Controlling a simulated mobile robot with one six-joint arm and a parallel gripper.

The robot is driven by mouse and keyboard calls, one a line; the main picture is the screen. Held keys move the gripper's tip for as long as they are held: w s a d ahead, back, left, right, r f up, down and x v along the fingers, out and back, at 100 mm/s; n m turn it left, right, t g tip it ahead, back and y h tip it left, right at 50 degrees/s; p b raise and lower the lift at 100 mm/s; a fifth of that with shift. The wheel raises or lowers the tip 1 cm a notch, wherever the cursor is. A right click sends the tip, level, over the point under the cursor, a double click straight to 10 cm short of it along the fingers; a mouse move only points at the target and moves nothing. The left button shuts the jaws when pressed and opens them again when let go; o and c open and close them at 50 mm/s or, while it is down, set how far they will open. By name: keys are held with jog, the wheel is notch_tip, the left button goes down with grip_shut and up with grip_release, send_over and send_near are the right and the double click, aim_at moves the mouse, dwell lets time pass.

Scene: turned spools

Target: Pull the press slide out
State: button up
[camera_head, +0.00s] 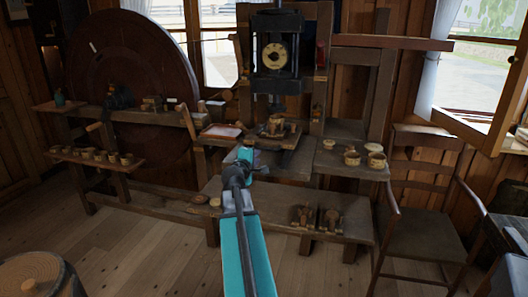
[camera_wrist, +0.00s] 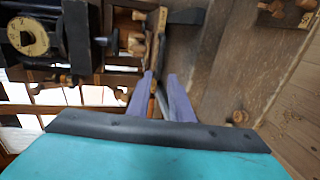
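The press (camera_head: 276,55) is a black frame with a round brass dial, standing at the back centre. Its slide (camera_head: 289,143) is a dark flat plate low under the ram, with a wooden turned piece (camera_head: 276,126) on it. In the wrist view the press dial (camera_wrist: 28,38) lies at the upper left, on its side. My gripper (camera_head: 246,152) is just in front and left of the slide. In the wrist view its two fingers (camera_wrist: 160,76) stand apart, with a thin brownish strip showing between them. I cannot tell whether they touch it.
A side shelf (camera_head: 335,170) right of the press carries several small wooden cups (camera_head: 376,160). A large dark wheel (camera_head: 130,85) stands left. A low bench (camera_head: 345,228) runs below the press with wooden pieces on it. A chair (camera_head: 425,195) stands right.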

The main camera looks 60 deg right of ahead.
aim_at(264, 157)
jog(key=shift+d, duration=0.2)
jog(key=shift+p+x, duration=0.8)
jog(key=shift+x, duration=5.95)
grip_shut()
jog(key=shift+w+a+f, duration=0.1)
jog(key=shift+a, duration=0.35)
jog(key=shift+d, duration=0.2)
jog(key=shift+a, duration=0.1)
